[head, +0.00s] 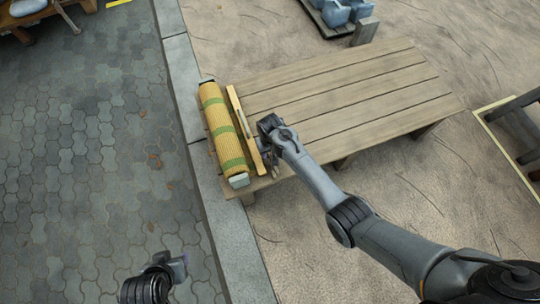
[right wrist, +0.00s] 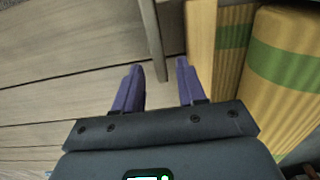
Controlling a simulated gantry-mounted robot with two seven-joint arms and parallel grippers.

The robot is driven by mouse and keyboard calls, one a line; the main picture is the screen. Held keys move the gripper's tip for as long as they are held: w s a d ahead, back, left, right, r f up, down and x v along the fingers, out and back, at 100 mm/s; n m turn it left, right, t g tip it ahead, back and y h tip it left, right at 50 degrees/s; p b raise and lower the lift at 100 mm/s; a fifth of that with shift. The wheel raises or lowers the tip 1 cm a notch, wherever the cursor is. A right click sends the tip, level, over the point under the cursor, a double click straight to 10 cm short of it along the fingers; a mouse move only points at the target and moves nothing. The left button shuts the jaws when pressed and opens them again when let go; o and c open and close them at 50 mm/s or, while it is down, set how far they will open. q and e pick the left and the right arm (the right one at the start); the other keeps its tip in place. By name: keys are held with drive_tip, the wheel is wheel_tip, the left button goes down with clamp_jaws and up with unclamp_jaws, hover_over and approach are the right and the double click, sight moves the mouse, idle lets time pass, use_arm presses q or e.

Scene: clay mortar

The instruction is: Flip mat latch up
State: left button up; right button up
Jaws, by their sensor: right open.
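The rolled mat (head: 222,130), yellow with green bands, lies along the left end of the wooden table. A narrow pale wooden bar (head: 240,122) runs beside it; the bar (right wrist: 200,45) and mat (right wrist: 287,65) also fill the right of the right wrist view. My right gripper (head: 268,165) is at the bar's near end, over the table. In the right wrist view its fingers (right wrist: 158,66) are open and apart. A thin grey strip (right wrist: 151,40) shows between and beyond the fingertips; I cannot tell whether it is the latch. My left gripper (head: 178,268) is low, over the paving, away from the mat.
The slatted wooden table (head: 340,95) is bare to the right of the bar. A stone kerb (head: 213,210) separates the paving from the sandy ground. Blue-grey blocks (head: 337,12) stand on a tray behind the table. A dark wooden frame (head: 515,125) stands at the right.

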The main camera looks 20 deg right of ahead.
drive_tip(key=shift+f+b, duration=0.4)
drive_tip(key=shift+f, duration=0.55)
drive_tip(key=shift+c, duration=0.4)
clamp_jaws()
